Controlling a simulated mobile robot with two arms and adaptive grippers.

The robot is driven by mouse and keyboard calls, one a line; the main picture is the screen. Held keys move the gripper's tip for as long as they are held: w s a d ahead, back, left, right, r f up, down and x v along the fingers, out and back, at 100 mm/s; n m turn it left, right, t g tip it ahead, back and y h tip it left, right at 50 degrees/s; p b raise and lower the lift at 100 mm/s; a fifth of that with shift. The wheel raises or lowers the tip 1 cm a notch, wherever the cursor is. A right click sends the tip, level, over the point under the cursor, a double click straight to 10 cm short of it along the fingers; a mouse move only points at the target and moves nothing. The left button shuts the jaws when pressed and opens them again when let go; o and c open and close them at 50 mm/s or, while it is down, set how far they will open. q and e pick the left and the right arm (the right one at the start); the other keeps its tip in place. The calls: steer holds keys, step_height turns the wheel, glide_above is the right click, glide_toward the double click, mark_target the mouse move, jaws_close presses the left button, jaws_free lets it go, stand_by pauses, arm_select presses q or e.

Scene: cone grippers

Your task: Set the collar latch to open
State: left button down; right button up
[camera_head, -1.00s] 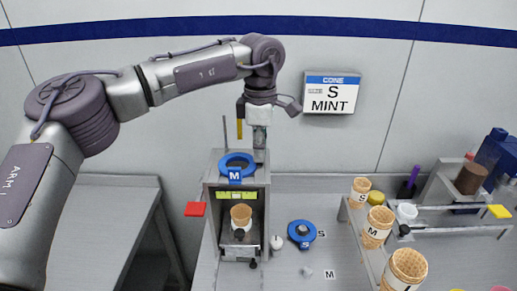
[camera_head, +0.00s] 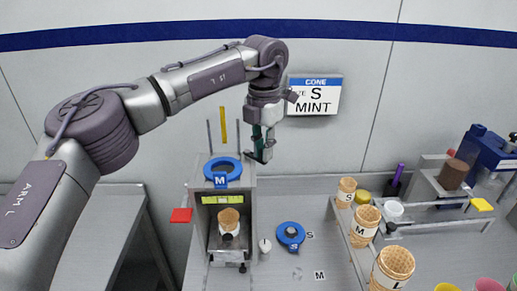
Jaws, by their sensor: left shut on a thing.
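The grey cone stand (camera_head: 205,225) has a blue collar ring (camera_head: 207,170) marked M on its top. My left gripper (camera_head: 262,153) points down at the top right of the stand, just right of the ring. Its fingers are shut on a small dark part there, seemingly the collar latch; the fingers cover most of it and its setting cannot be read. A cone (camera_head: 229,220) stands upright inside the stand's open front. My right gripper is out of view.
A wall sign (camera_head: 314,95) reads CONE, S, MINT. A blue S collar (camera_head: 291,234) lies on the counter, right of the stand. Several cones stand in a rack (camera_head: 352,250) farther right. A red tab (camera_head: 181,215) sticks out left of the stand. Thin rods rise behind the ring.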

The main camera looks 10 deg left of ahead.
arm_select(q)
steer(key=shift+w+d+n, duration=0.15)
steer(key=shift+w+n, duration=0.15)
steer(key=shift+n, duration=0.4)
steer(key=shift+w+d+n, duration=0.15)
steer(key=shift+w+n, duration=0.1)
steer(key=shift+n, duration=0.45)
steer(key=c, duration=1.1)
jaws_free()
steer(key=shift+c, duration=0.2)
step_height(320, 180, up, 12)
